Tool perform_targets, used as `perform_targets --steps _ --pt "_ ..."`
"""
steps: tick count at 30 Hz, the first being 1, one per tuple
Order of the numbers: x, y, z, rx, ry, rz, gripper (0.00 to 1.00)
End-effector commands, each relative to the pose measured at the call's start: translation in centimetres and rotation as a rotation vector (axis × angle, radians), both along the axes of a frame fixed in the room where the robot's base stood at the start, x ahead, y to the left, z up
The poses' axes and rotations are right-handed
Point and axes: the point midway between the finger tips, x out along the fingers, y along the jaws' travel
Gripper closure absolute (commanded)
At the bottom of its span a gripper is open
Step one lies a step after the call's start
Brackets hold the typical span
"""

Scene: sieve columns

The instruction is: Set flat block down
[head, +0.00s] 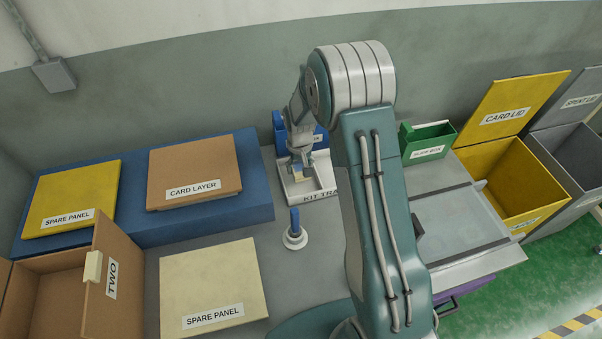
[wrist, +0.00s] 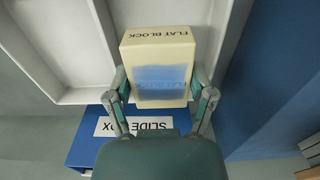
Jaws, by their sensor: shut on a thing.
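The flat block (wrist: 158,62) is a cream block with a blue patch and the label FLAT BLOCK. My gripper (wrist: 160,92) is shut on it, one finger at each side, in the wrist view. In the head view my gripper (head: 301,170) is over the white kit tray (head: 325,184), with the block (head: 303,174) between its fingers. The tray's white floor and dividers (wrist: 65,97) show behind the block in the wrist view. I cannot tell whether the block touches the tray floor.
A blue slide box (head: 279,130) stands behind the tray, close to my gripper. A white round stand with a blue handle (head: 294,236) is in front of the tray. The blue platform (head: 262,190) lies left. A green slide box (head: 430,142) stands right, beyond my arm.

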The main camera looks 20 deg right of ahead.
Motion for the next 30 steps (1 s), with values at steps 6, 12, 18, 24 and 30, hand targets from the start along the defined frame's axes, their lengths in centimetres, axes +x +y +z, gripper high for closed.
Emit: perform_targets --steps 6,12,18,24,30 --pt "0.0 0.1 -2.7 0.0 0.002 0.001 0.79" --pt "0.1 0.1 -3.8 0.0 -0.003 0.001 0.79" --pt "0.1 0.0 -4.0 0.0 -0.001 0.001 0.79" --pt "0.1 0.1 -4.0 0.0 -0.001 0.001 0.0" --pt "0.0 0.1 -4.0 0.0 -0.001 0.001 0.0"
